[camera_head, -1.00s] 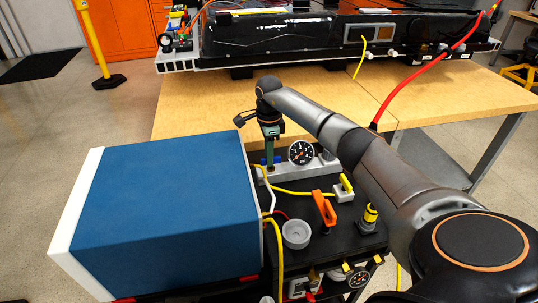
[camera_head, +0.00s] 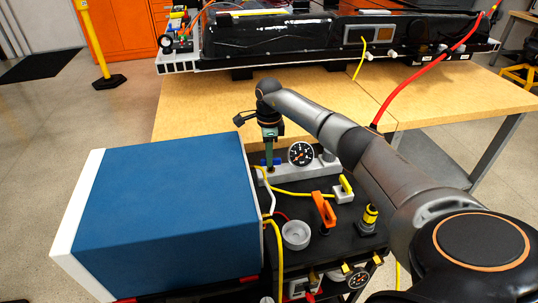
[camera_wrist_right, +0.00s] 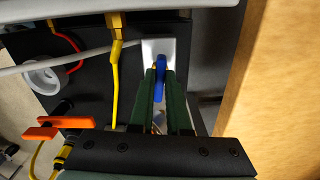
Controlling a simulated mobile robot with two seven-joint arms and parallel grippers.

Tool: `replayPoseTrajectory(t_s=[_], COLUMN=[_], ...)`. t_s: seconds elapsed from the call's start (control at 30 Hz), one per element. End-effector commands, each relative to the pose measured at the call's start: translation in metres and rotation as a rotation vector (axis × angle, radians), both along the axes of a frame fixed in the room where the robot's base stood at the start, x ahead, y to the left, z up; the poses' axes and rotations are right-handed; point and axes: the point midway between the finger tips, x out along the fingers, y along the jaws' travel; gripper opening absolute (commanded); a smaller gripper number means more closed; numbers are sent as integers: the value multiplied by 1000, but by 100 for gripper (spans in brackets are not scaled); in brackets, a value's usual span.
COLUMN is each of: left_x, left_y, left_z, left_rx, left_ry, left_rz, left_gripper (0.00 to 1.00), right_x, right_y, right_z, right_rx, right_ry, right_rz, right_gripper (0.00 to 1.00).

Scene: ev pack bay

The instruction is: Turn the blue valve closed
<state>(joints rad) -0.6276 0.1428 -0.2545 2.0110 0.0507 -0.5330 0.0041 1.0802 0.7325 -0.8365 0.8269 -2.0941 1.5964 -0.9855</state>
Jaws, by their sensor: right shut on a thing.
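The blue valve (camera_wrist_right: 159,80) has a small blue handle on a white body, seen in the right wrist view. In the head view only bits of its blue handle (camera_head: 277,161) show, at the back of the black panel beside the pressure gauge. My right gripper (camera_wrist_right: 159,76) points down at it, its two green fingers on either side of the blue handle and shut on it. In the head view the right gripper (camera_head: 269,160) hides most of the valve. My left gripper is not in view.
A large blue box (camera_head: 160,210) stands left of the panel. A gauge (camera_head: 301,153), an orange handle (camera_head: 323,209), a yellow-handled valve (camera_head: 345,185) and a grey cup (camera_head: 296,235) are close by. Behind is a wooden table (camera_head: 200,110) with a battery pack (camera_head: 270,38).

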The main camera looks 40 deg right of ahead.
Motion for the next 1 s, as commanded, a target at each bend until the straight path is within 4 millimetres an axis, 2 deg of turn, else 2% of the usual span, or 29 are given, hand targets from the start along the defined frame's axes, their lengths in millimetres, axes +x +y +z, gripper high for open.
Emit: replayPoseTrajectory(t_s=[0.2,0.5,1.0], left_x=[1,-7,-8], left_y=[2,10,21], left_z=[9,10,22], left_rx=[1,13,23], left_ry=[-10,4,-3], left_rz=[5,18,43], left_gripper=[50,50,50], right_x=[0,1,2], right_y=[-1,-3,-5], right_z=[3,3,2], right_rx=[0,-2,-2], right_ry=[1,1,0], right_rz=[-180,-466,-940], right_gripper=[0,0,0])
